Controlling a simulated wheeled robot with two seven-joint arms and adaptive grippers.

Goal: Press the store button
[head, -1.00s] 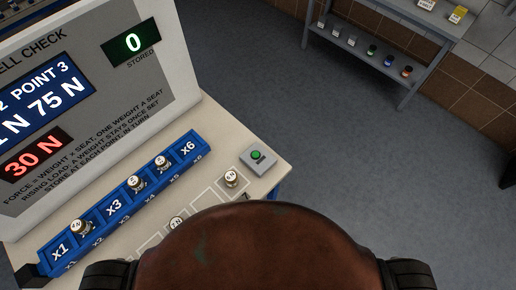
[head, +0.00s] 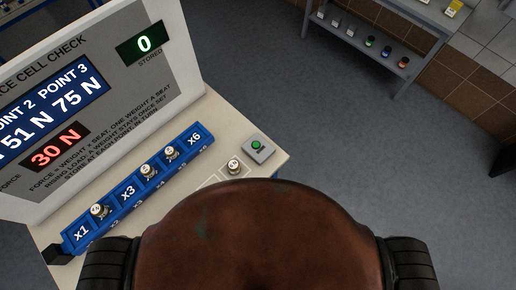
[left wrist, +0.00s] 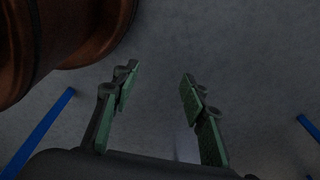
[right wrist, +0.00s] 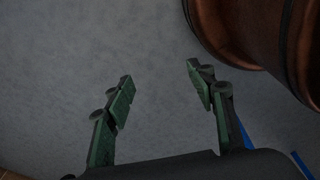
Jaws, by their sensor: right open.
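The store button is a round green button (head: 257,145) on a grey box at the right end of the bench top (head: 222,112) in the head view. Its label is too small to read. No gripper is near it. My left gripper (left wrist: 155,85) is open and empty above the floor in the left wrist view. My right gripper (right wrist: 160,80) is open and empty above the floor in the right wrist view. Neither gripper shows in the head view.
A blue seat rail (head: 130,190) holds several small weights, and another weight (head: 234,166) stands beside the button box. The display panel (head: 75,150) behind reads 30 N and 0 stored. A grey shelf (head: 385,60) stands at the back. Open floor lies to the right.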

